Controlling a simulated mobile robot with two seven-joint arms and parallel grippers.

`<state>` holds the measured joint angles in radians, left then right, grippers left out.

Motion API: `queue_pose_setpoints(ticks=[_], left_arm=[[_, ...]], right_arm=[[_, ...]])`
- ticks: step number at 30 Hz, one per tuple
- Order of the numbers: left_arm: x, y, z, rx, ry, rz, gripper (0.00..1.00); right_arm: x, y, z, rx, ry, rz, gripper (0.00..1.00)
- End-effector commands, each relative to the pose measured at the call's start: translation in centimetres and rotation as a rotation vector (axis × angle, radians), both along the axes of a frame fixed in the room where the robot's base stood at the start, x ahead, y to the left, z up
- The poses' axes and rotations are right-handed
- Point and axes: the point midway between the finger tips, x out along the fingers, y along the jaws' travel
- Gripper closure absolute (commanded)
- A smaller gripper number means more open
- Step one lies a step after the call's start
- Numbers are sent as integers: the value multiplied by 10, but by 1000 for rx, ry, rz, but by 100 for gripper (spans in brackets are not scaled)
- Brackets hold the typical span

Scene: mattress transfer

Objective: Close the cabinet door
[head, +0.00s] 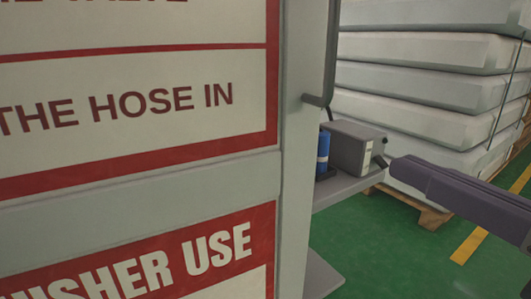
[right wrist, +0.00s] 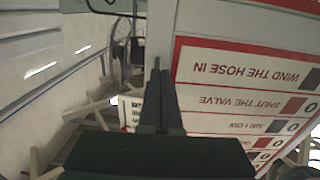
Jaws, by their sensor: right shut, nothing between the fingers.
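The cabinet door (head: 140,195) fills the left of the head view, a pale panel with large red-and-white instruction signs. Whether the door stands ajar cannot be told. My right gripper (head: 400,170) comes in from the right, shut and empty, with a visible gap to the door edge in the picture. In the right wrist view its fingers (right wrist: 157,75) are together and point up beside the pale edge of the signed panel (right wrist: 245,85), which appears upside down; contact cannot be told. My left gripper is not in view.
A grey box (head: 352,147) and a blue cylinder (head: 323,150) sit on a grey shelf (head: 340,188) beyond the door edge. Stacked mattresses (head: 425,85) on a wooden pallet (head: 432,218) stand behind. Green floor (head: 385,260) is clear at the lower right.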

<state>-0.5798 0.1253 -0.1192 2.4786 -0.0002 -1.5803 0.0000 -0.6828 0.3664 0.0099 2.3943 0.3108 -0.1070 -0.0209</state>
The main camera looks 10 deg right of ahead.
Motion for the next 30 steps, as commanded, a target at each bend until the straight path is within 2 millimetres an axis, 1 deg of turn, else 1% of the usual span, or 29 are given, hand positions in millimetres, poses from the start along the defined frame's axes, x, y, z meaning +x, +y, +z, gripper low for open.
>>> queue_pose_setpoints(ticks=[5, 21, 25, 30], left_arm=[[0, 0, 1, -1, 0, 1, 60], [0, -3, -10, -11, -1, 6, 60], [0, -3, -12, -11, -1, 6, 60], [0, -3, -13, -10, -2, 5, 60]], right_arm=[[16, 4, 3, 3, -10, -1, 100], [109, 30, 2, 3, -6, 0, 100], [124, 34, 2, 2, -4, 1, 100], [133, 36, 2, 1, -3, 2, 100]])
